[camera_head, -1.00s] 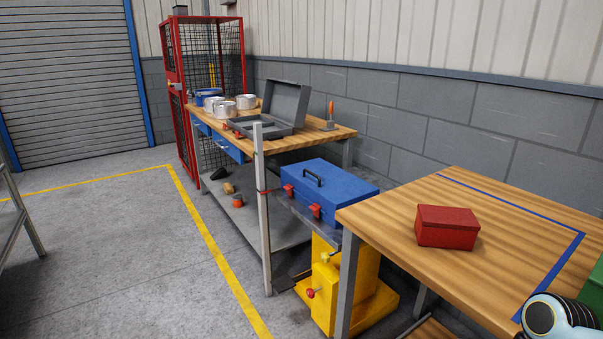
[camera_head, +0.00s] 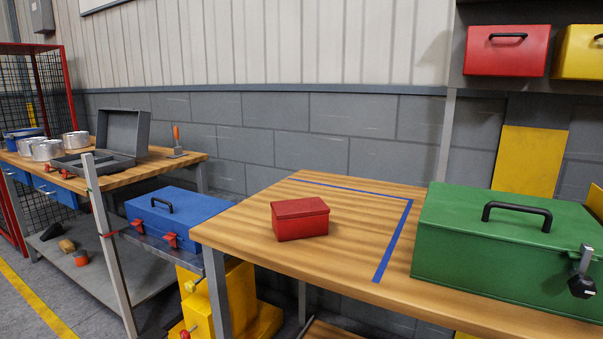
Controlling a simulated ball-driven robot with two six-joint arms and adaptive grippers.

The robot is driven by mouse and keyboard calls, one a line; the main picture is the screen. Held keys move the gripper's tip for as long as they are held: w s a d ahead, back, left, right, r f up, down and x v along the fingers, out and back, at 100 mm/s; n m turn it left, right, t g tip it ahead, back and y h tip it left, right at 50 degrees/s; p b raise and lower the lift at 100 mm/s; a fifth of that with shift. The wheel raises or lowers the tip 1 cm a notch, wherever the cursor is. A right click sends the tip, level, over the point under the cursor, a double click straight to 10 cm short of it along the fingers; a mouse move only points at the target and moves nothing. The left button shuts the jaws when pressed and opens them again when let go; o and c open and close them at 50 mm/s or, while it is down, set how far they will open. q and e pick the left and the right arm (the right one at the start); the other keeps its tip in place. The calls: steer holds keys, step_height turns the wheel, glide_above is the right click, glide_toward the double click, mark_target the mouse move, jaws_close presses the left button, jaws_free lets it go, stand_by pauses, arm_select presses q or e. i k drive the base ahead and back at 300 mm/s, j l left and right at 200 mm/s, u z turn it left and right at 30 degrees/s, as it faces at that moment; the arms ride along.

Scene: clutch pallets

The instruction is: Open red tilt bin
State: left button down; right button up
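A red bin (camera_head: 507,50) with a black handle on its front hangs high on the wall at the upper right. Its front looks shut, and its top lies close to the upper edge of the view. A smaller red box (camera_head: 300,219) with its lid down sits on the wooden table (camera_head: 252,226), inside a blue tape line. Neither of my grippers is in view.
A green toolbox (camera_head: 500,255) stands on the table's right side. A yellow bin (camera_head: 580,52) hangs beside the red bin. A blue toolbox (camera_head: 178,215) and a workbench with an open grey case (camera_head: 124,132) are at left.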

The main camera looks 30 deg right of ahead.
mark_target(521, 51)
steer(key=z, duration=2)
